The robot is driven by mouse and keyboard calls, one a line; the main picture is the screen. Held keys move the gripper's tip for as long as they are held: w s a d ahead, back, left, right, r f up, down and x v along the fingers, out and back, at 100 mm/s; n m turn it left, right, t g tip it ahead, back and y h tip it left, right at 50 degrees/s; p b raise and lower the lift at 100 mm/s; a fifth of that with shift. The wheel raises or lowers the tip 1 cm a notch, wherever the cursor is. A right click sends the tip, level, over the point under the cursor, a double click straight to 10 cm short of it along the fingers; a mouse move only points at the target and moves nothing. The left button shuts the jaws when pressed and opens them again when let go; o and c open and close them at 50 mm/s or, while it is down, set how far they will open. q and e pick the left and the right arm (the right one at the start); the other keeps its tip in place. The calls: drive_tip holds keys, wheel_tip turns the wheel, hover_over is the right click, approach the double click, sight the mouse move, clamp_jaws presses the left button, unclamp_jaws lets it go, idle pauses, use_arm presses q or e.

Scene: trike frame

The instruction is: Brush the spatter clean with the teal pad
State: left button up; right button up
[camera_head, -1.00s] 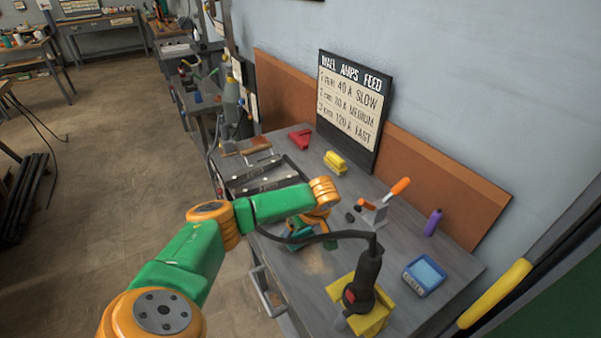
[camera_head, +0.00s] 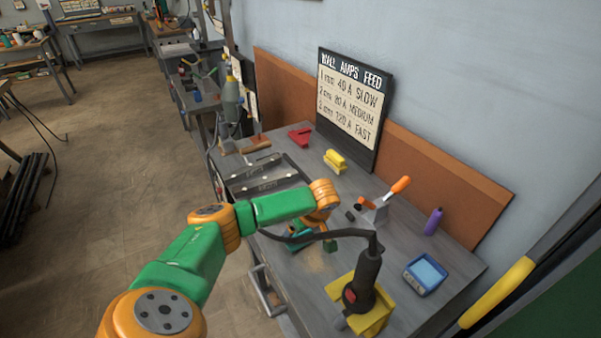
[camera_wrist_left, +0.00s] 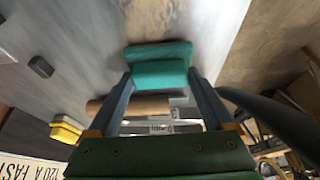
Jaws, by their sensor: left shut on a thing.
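The teal pad (camera_wrist_left: 160,70) is between the fingers of my left gripper (camera_wrist_left: 160,84) in the left wrist view, and the gripper is shut on it. In the head view the pad (camera_head: 298,241) is low over the workbench, partly hidden by my wrist and a black cable. I cannot tell whether it touches the top. The spatter (camera_head: 315,263) is a tan-brown smudge on the bench, just in front of the pad. It also shows in the left wrist view (camera_wrist_left: 150,17), beyond the pad. My right gripper is not in view.
A welding torch (camera_head: 364,274) stands on a yellow holder (camera_head: 374,318) near the spatter, its cable looping close to my wrist.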

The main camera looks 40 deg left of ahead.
use_arm(q)
drive_tip(key=shift+f, duration=0.35)
